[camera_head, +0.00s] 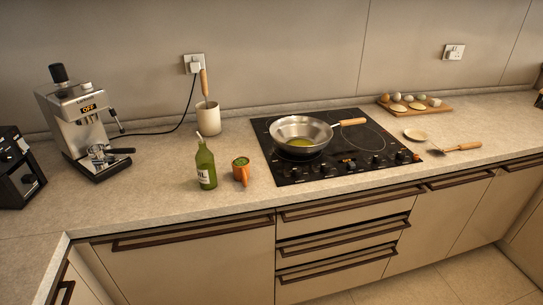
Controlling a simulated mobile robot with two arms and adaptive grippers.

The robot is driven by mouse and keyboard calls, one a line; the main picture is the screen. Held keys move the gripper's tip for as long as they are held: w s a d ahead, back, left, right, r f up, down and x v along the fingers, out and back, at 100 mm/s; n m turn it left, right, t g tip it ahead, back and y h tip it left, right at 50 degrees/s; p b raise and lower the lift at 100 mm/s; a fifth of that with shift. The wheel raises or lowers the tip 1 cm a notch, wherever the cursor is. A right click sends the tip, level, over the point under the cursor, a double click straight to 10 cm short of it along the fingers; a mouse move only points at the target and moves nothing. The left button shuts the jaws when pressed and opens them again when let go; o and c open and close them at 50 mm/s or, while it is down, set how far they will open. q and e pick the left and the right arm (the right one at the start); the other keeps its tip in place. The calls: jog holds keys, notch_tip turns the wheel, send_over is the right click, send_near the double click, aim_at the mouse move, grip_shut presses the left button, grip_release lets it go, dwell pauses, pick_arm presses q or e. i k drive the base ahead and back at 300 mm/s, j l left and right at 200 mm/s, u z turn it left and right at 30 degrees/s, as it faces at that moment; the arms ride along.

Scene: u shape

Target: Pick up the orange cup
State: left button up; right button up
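The orange cup (241,173) stands upright on the countertop, close to its front edge. It holds something green at its top. A green bottle (206,166) with a white label stands just left of the cup, with a small gap between them. The black cooktop is a short way to the right of the cup. Neither of my grippers shows in the head view.
A steel pan (301,134) sits on the cooktop (370,150), its handle pointing right. A white utensil holder (208,118) stands behind the bottle. A coffee machine (83,125) is at left. A wooden board (415,106) with eggs lies at right. The counter (150,191) left of the bottle is clear.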

aim_at(240, 165)
jog(key=u, duration=0.3)
jog(key=i+l+u, duration=0.1)
jog(key=l+u, duration=0.25)
jog(key=i+l+u, duration=0.1)
jog(key=l+u, duration=0.2)
jog(key=l, duration=0.15)
jog(key=l+u, duration=0.35)
